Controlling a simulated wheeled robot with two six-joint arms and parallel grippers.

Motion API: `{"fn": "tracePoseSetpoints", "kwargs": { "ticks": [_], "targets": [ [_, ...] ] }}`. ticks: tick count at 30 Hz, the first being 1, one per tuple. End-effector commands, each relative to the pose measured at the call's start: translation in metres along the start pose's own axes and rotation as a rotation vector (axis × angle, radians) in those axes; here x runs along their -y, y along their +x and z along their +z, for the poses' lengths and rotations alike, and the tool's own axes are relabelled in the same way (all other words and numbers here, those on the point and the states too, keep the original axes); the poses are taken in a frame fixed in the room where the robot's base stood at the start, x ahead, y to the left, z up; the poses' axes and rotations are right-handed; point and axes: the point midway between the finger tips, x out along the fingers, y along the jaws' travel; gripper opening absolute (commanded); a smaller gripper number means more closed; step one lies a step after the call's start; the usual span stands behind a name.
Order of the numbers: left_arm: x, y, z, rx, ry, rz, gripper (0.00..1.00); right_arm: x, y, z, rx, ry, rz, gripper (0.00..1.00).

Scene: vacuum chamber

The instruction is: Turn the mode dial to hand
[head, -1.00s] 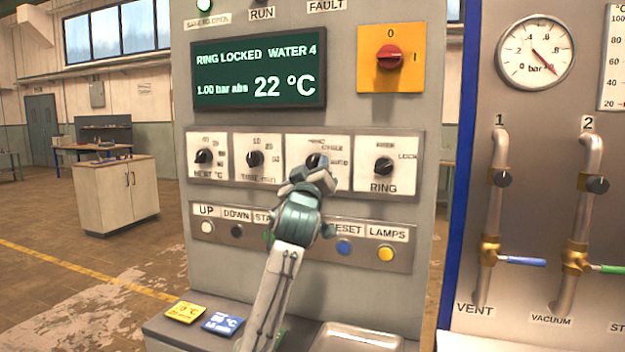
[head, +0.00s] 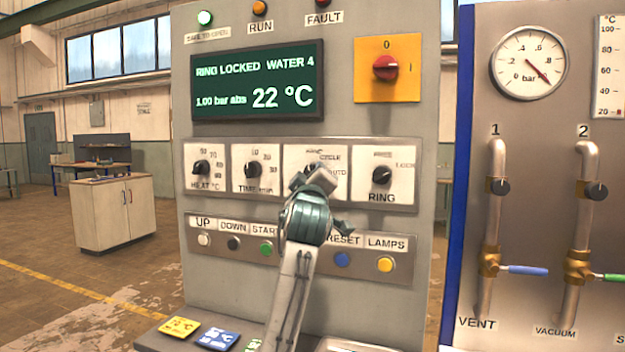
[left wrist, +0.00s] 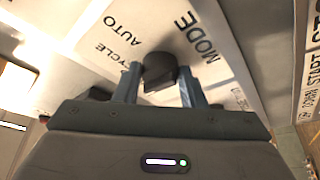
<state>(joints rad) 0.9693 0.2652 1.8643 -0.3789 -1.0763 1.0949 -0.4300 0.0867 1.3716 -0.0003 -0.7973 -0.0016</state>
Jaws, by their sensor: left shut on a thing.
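The mode dial is a black knob on a white plate marked MODE, AUTO and CYCLE. It shows in the left wrist view (left wrist: 160,70), between the two fingers of my left gripper (left wrist: 159,88). My left gripper is shut on it. In the head view the same gripper (head: 315,176) covers most of the dial and part of its plate (head: 295,160). A further label at the plate's edge is too foreshortened to read. I cannot tell which mark the dial points to. My right gripper is not in view.
The heat dial (head: 201,167), time dial (head: 252,170) and ring dial (head: 381,175) sit in the same row. Push buttons, including the green start button (head: 266,249) and blue reset button (head: 341,259), lie below. The screen (head: 257,80) reads RING LOCKED.

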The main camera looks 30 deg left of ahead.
Motion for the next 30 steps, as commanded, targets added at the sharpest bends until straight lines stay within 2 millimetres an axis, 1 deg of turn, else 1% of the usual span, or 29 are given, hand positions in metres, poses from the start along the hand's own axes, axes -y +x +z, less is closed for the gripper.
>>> {"fn": "tracePoseSetpoints", "kwargs": {
  "ticks": [5,6,8,9,17,20,23,30],
  "targets": [
    [0.0,0.0,0.0,0.0,-0.001,0.001,0.14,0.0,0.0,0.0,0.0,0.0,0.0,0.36],
    [0.0,0.0,0.0,0.0,-0.001,0.001,0.45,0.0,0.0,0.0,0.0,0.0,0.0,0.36],
    [0.0,0.0,0.0,0.0,-0.001,0.001,0.56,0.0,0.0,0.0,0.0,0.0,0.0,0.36],
    [0.0,0.0,0.0,0.0,-0.001,0.001,0.58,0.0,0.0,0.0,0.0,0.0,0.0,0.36],
    [0.0,-0.001,0.0,-0.001,0.0,0.001,0.58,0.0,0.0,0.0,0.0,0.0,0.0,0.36],
    [0.0,-0.007,0.0,-0.001,-0.001,0.003,0.58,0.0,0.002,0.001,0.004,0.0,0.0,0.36],
    [0.001,-0.021,0.001,-0.001,-0.002,0.004,0.58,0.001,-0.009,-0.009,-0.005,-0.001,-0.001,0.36],
    [0.001,-0.07,0.002,0.0,-0.004,0.004,0.58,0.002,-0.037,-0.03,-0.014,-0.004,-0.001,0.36]
  ]
}}
